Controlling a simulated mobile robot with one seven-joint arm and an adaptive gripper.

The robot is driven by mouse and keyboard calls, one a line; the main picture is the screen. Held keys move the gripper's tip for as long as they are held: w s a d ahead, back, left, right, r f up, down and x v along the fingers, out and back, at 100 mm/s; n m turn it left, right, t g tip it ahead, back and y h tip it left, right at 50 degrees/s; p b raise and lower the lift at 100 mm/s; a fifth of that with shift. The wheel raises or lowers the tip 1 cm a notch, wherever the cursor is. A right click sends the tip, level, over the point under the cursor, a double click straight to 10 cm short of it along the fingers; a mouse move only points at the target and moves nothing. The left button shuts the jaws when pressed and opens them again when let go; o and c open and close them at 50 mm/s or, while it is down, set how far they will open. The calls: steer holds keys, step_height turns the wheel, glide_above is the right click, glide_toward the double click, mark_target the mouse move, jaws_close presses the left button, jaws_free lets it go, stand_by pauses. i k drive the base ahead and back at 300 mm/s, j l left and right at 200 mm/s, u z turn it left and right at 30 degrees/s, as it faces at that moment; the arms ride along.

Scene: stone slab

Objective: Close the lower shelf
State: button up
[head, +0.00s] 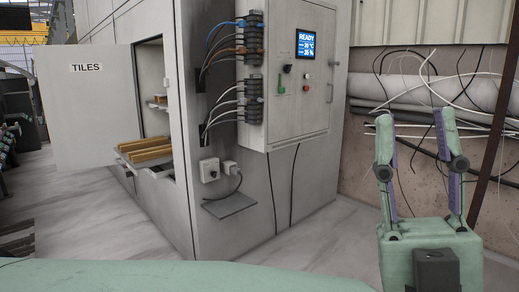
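The lower shelf (157,164) is a light grey tray that sticks out through the opening of a tall grey cabinet, left of centre. Long yellow-brown bars (146,149) lie on it. A higher shelf (157,106) with a small yellow-brown piece shows further inside the opening; much of it is hidden. My gripper (418,112) is at the right, pointing up, with its two fingers spread and nothing between them. It is well apart from the lower shelf, with the cabinet's corner and control box between them in the picture.
A door (92,108) labelled "TILES" stands open left of the shelf. The cabinet (218,182) carries a control box (300,92) with cables, and plugs above a small ledge (230,205). Pipes and loose wires (425,85) run along the right wall. Floor (100,225) before the shelf looks clear.

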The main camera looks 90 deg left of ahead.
mark_target(149, 151)
steer(key=u, duration=3.7)
steer(key=i+j+z, duration=0.1)
steer(key=i, duration=0.45)
steer(key=i+j+z, duration=0.1)
steer(key=i, duration=0.45)
steer(key=i+j+z, duration=0.15)
steer(key=i, duration=0.35)
steer(key=i+j+z, duration=0.1)
steer(key=i+j, duration=0.15)
steer(key=i, duration=0.3)
steer(key=i+j+z, duration=0.1)
steer(key=i+j, duration=0.15)
steer(key=i, duration=0.25)
